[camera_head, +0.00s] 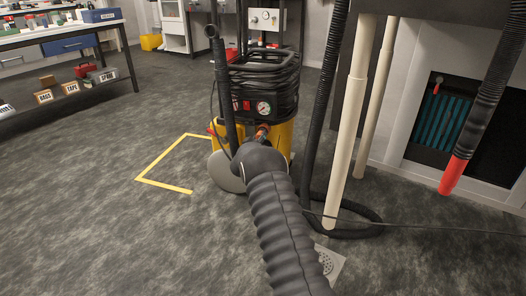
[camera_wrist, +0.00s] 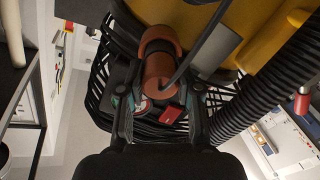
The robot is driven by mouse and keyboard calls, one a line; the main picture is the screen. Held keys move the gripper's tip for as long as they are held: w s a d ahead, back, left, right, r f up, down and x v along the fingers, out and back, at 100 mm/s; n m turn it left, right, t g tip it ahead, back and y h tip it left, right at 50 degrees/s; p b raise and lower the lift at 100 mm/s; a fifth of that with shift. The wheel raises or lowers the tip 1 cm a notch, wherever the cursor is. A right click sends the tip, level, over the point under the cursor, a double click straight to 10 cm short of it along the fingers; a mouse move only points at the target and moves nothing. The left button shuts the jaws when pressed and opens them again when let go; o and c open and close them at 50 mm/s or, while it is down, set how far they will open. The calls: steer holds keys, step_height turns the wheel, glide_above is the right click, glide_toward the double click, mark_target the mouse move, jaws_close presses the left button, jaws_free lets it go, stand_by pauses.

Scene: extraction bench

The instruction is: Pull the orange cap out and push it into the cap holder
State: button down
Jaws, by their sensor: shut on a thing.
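The orange cap (camera_wrist: 158,72) shows in the wrist view as a short, rounded orange-brown cylinder with a thin dark rod or cable crossing its right side. My gripper (camera_wrist: 159,105) has its two dark fingers on either side of the cap's lower end and is shut on it. In the head view the cap (camera_head: 262,131) is a small orange spot at the front of the yellow machine (camera_head: 284,137), just beyond my wrist, which hides most of the gripper. I cannot tell whether the cap is still seated in the machine. I cannot make out the cap holder in either view.
A gauge (camera_head: 263,107) and coiled black hoses (camera_head: 265,80) sit on the machine. A cream pipe (camera_head: 350,130) and a red-ended hose (camera_head: 454,174) hang at right. Yellow tape (camera_head: 160,184) marks clear floor at left. A shelf bench (camera_head: 60,38) stands back left.

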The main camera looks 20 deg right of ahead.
steer(key=shift+x, duration=0.8)
steer(key=c, duration=0.7)
jaws_free()
steer(key=v, duration=1.1)
steer(key=shift+s+a, duration=0.3)
